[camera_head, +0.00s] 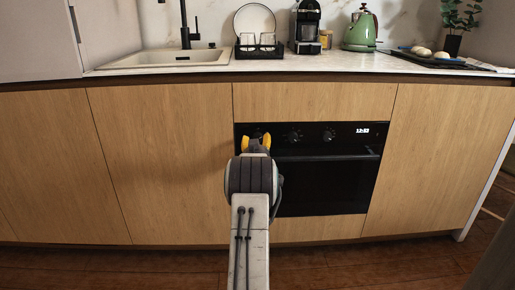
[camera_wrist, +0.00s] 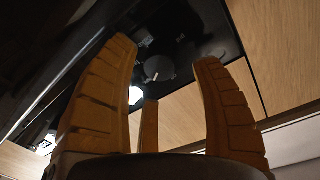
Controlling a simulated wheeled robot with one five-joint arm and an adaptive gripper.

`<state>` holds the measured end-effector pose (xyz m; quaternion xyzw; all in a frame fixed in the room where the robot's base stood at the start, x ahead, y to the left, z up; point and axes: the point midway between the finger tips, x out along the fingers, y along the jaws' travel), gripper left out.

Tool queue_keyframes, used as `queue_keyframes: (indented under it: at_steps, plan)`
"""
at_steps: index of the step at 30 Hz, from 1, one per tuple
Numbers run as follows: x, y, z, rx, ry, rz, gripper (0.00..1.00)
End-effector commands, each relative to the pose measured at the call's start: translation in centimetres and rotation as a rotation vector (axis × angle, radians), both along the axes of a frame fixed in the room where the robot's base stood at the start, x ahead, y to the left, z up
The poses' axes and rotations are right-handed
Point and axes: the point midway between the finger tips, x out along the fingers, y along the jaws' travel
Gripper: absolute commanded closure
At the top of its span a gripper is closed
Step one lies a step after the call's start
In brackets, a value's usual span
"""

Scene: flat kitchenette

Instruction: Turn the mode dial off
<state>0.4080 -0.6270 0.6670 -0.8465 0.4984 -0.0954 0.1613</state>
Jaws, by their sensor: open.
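The black oven (camera_head: 325,185) has a row of dials along the top of its front. The middle dial (camera_head: 294,135) and the right dial (camera_head: 328,134) are clear of my gripper; the leftmost is largely behind it. I cannot tell from any label which is the mode dial. My gripper (camera_head: 257,141) is open, its yellow fingers at the left end of the control panel. In the wrist view, a dark round dial (camera_wrist: 158,70) with a small light mark shows beyond and between the open fingers. Contact with it cannot be made out.
A lit clock display (camera_head: 362,130) is at the panel's right. The oven handle (camera_head: 330,156) runs below the dials. Wooden cabinet fronts (camera_head: 160,160) flank the oven. The countertop above holds a sink (camera_head: 170,59), a dish rack, a coffee machine and a green kettle (camera_head: 361,31).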

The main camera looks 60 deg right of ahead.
Motion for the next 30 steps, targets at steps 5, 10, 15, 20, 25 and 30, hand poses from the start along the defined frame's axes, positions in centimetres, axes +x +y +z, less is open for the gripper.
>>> queue_keyframes:
  at_steps: [5,10,15,20,25,30]
  plan:
    - [0.7,-1.2,-0.1,0.0,0.001,0.0,0.41]
    - [1.1,-1.9,0.0,0.0,0.001,0.0,0.41]
    - [1.2,-2.2,-0.1,0.001,0.002,0.001,0.41]
    - [1.3,-2.3,0.0,0.0,0.001,0.0,0.41]
    - [1.3,-2.3,0.0,0.0,0.001,0.0,0.41]
    - [1.3,-2.3,0.0,0.0,0.001,0.0,0.53]
